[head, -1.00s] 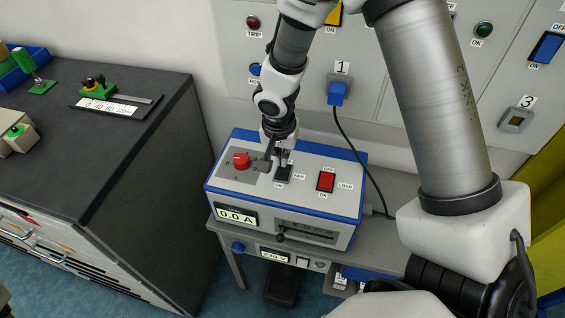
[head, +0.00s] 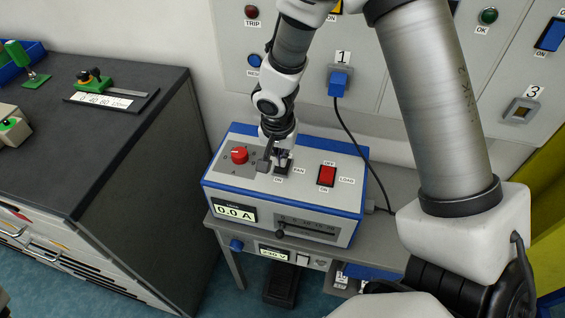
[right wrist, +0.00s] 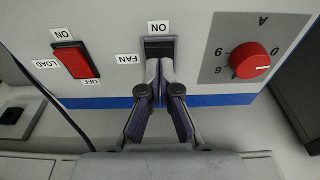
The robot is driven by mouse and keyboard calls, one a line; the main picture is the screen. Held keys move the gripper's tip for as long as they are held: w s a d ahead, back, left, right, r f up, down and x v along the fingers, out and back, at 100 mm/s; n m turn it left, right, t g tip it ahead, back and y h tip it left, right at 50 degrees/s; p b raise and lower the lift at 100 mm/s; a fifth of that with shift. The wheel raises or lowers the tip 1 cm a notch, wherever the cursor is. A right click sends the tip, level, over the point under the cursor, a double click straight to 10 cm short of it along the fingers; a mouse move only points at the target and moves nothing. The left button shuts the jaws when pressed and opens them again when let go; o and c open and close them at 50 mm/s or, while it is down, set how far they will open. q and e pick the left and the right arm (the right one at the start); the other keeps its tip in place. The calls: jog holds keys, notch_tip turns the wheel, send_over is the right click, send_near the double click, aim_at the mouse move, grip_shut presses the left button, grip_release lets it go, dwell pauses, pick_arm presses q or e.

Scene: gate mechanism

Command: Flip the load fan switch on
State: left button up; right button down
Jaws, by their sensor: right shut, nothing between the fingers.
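The load box (head: 225,181), grey with blue edges, stands on a small grey bench. Its black fan switch (head: 284,168) is on the top panel, left of the red load switch (head: 327,176). The fan switch also shows in the right wrist view (right wrist: 159,48), between the "ON" and "FAN" labels and partly covered by my fingertips. My right gripper (head: 281,157) is shut and empty, its tips (right wrist: 159,66) at the fan switch; I cannot tell whether they touch it. The switch's rocker position is hard to tell. My left gripper is not in view.
A red knob (head: 240,155) sits left of the fan switch, close to my gripper. A black cable (head: 357,150) runs from a blue plug (head: 338,86) on the wall panel down behind the box. A dark-topped cabinet (head: 120,140) stands to the left.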

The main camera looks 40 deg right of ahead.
aim_at(281, 169)
jog(key=shift+f+b, duration=1.1)
jog(key=shift+b, duration=0.15)
dwell(1.0)
notch_tip(281, 169, up, 7)
jog(key=p, duration=0.5)
jog(key=shift+r, duration=0.1)
dwell(0.4)
